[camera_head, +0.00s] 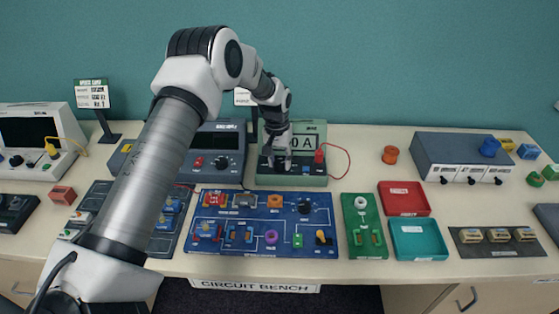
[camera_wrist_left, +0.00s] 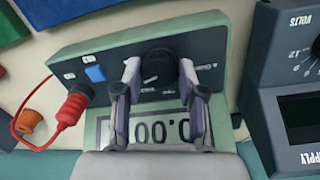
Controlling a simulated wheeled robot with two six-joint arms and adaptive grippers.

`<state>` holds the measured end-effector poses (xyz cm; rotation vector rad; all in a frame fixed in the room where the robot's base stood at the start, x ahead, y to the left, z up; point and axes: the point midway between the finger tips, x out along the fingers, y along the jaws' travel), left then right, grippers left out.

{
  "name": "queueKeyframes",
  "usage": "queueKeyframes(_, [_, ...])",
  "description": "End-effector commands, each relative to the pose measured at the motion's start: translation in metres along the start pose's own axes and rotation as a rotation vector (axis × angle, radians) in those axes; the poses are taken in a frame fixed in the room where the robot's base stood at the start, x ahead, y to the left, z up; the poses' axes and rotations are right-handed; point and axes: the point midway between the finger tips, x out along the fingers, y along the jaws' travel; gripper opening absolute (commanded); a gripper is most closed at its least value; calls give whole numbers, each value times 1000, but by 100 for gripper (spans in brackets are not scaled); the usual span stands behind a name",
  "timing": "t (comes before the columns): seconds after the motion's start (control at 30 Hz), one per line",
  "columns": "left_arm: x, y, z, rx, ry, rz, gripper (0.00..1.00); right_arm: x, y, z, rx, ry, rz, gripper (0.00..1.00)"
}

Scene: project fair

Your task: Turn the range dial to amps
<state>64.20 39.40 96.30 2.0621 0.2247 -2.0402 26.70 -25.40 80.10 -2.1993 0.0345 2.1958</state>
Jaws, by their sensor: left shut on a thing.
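The pale green meter (camera_head: 318,181) stands at the back middle of the bench; it also shows upside down in the left wrist view (camera_wrist_left: 215,40). Its dark range dial (camera_wrist_left: 157,66) sits in the middle of the black front panel. My left gripper (camera_wrist_left: 159,78) is shut on the dial, one finger on each side. The meter's display (camera_head: 308,143) shows "0 A" beside the arm. Where the dial's pointer stands is too small to tell. My right gripper is in neither view.
A red plug (camera_head: 319,157) with a red lead is in the meter's right side. A dark power supply (camera_head: 221,151) stands close on its left. A blue circuit board (camera_head: 262,222) lies in front. An orange spool (camera_head: 390,154) stands to the right, with bare bench around it.

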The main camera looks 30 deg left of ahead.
Motion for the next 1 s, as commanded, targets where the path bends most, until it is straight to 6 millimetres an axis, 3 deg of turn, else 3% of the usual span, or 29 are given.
queueKeyframes(0.2, [5, 0, 4, -1, -12, -1, 5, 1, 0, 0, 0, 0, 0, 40])
queueKeyframes(0.23, [5, 0, 4, -1, -12, -1, 50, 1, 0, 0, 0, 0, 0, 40])
queueKeyframes(0.3, [4, 0, 3, -1, -11, -1, 66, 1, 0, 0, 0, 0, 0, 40])
queueKeyframes(0.67, [-5, 0, 1, -1, -2, 0, 66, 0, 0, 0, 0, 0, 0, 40])
queueKeyframes(0.77, [-21, 0, 0, -1, 0, 1, 66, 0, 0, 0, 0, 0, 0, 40])
queueKeyframes(1.0, [-81, 0, -1, -2, -2, 1, 66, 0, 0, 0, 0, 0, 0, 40])
